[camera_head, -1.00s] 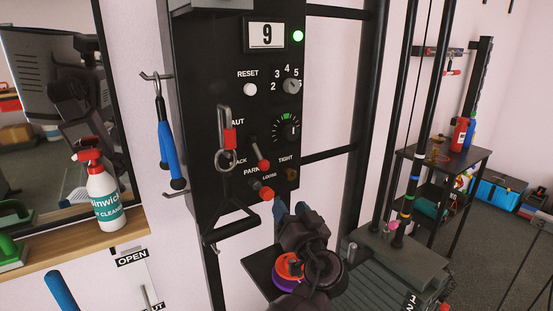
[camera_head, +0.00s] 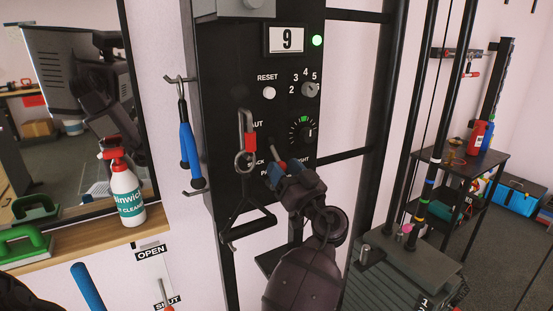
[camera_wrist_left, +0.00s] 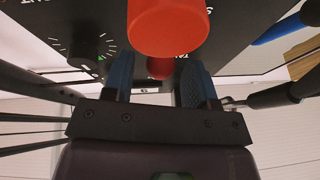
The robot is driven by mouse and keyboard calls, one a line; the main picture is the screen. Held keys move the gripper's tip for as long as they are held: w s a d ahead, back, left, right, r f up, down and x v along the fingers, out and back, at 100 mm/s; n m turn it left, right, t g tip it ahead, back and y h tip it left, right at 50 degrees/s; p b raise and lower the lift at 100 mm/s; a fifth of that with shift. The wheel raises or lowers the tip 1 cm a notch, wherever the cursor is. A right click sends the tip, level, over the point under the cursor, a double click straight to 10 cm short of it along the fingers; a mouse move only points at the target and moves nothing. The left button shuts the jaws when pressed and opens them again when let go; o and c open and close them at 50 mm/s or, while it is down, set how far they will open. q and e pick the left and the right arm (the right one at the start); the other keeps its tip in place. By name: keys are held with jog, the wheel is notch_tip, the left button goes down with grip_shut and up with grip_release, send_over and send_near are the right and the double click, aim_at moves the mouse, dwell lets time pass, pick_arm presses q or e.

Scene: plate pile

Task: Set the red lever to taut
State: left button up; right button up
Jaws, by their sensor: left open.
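A red-tipped lever (camera_head: 282,164) on the black panel points out toward me in the head view. Its lower part is hidden behind my left gripper (camera_head: 291,177), whose blue fingers are at the panel. The left wrist view shows the open fingers (camera_wrist_left: 160,82) spread, with a small red end (camera_wrist_left: 160,67) between them and apart from both. A larger red knob (camera_wrist_left: 168,25) is closer to the camera, above the fingers. I cannot tell which of these reds is the lever in the head view. The TAUT label (camera_head: 257,124) is partly covered by a carabiner. My right gripper is not in view.
The carabiner (camera_head: 246,140) and a black handle (camera_head: 247,228) hang left of the lever. A dial (camera_head: 302,132), a selector knob (camera_head: 311,89) and a white reset button (camera_head: 269,93) are on the panel. Blue-handled ropes (camera_head: 189,150) hang at its left.

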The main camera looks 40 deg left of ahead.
aim_at(276, 156)
pick_arm(q)
jog(key=shift+x, duration=1.5)
grip_shut()
